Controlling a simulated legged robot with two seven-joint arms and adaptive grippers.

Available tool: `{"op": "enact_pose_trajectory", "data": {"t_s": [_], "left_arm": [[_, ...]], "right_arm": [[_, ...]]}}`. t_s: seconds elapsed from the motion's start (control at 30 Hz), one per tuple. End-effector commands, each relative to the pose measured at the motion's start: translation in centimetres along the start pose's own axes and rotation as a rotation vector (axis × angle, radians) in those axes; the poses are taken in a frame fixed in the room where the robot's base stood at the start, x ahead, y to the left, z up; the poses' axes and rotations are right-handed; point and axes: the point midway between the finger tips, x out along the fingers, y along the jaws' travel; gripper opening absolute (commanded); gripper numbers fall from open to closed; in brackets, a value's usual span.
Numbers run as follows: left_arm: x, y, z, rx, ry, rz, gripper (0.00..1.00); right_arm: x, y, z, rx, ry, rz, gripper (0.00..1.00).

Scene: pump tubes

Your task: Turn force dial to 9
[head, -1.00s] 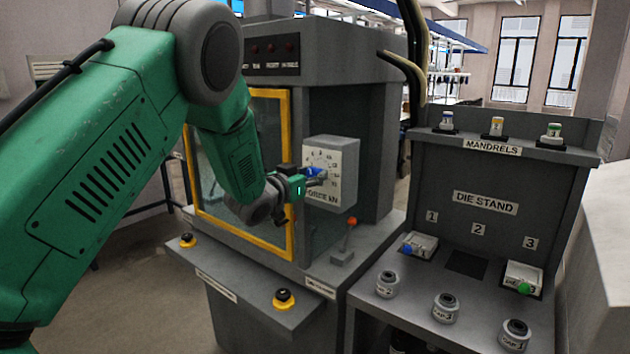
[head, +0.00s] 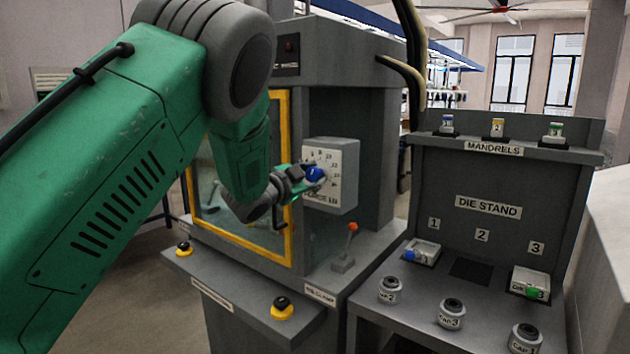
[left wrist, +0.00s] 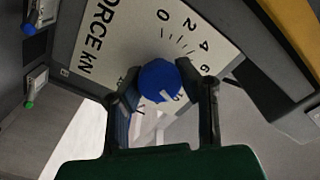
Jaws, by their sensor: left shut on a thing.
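The force dial is a blue knob (head: 314,174) on a white scale face of a grey box (head: 345,170) marked FORCE kN. My left gripper (head: 312,178) is shut on the knob, with its fingers on two opposite sides. The left wrist view shows the blue knob (left wrist: 158,80) between the two fingertips (left wrist: 160,85). A pale mark shows on the knob's lower right edge there. The numbers 0, 2, 4 and 6 are readable on the scale (left wrist: 175,40); the higher ones are partly hidden by the finger, so the exact setting cannot be told. My right gripper is out of view.
A yellow-framed window (head: 240,240) is left of the dial box. A red-tipped lever (head: 350,240) stands below it, and black-topped buttons (head: 283,308) sit on the ledge. The die stand (head: 485,250) with mandrels above is at the right.

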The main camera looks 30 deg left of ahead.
Motion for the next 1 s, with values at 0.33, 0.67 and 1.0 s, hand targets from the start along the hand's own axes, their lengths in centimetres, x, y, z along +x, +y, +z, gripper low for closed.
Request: {"op": "enact_pose_trajectory", "data": {"t_s": [0.33,0.67,1.0], "left_arm": [[-0.10,0.33,0.30,0.026,-0.008,0.007,0.00],[-0.09,0.34,0.29,0.025,-0.007,0.007,0.52],[-0.33,0.16,0.16,0.026,-0.004,0.003,0.52]], "right_arm": [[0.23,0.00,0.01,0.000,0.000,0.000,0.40],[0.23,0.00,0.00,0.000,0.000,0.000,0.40],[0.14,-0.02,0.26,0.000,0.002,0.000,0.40]]}}
